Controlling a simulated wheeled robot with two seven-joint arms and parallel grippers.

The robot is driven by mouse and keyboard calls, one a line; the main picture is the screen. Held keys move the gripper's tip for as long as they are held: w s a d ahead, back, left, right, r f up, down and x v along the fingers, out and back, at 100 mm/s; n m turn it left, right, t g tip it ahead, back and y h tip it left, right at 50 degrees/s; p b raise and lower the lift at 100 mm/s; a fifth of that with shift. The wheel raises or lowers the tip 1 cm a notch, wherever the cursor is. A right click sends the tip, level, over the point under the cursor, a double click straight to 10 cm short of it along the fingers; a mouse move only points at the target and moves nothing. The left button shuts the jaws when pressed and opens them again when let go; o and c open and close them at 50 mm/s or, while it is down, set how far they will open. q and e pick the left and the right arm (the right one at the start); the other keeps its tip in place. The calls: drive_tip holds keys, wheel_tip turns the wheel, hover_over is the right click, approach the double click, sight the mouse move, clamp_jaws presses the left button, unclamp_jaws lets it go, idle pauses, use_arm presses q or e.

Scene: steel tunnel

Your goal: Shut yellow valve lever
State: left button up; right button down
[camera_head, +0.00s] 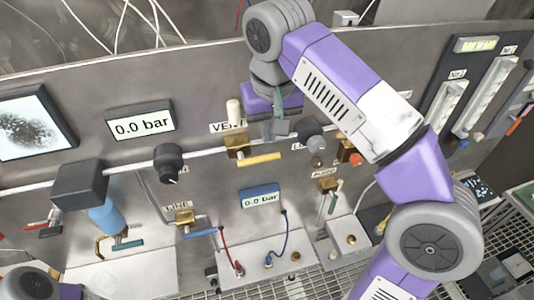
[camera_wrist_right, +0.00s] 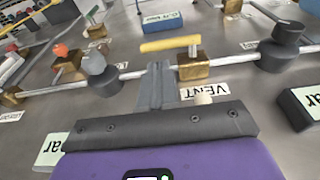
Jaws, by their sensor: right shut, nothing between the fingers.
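The yellow valve lever (camera_head: 260,159) sticks out to the right from a brass valve body (camera_head: 236,146) under the VENT label, roughly parallel to the pipe. In the right wrist view, the lever (camera_wrist_right: 170,43) lies just beyond my fingertips, with the brass body (camera_wrist_right: 193,66) to their right. My right gripper (camera_head: 279,128) is shut and empty, just above the lever in the head view. I cannot tell whether the fingertips touch the lever. My left gripper is out of view.
A grey round knob (camera_head: 312,136) and an orange-handled valve (camera_head: 355,158) sit right of the lever. The panel between is bare.

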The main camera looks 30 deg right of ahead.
sight(266, 157)
drive_tip(key=f, duration=0.3)
drive_tip(key=w+f+b, duration=0.1)
drive_tip(key=f, duration=0.2)
drive_tip(key=shift+w+d+f, duration=0.2)
drive_tip(key=shift+f, duration=0.1)
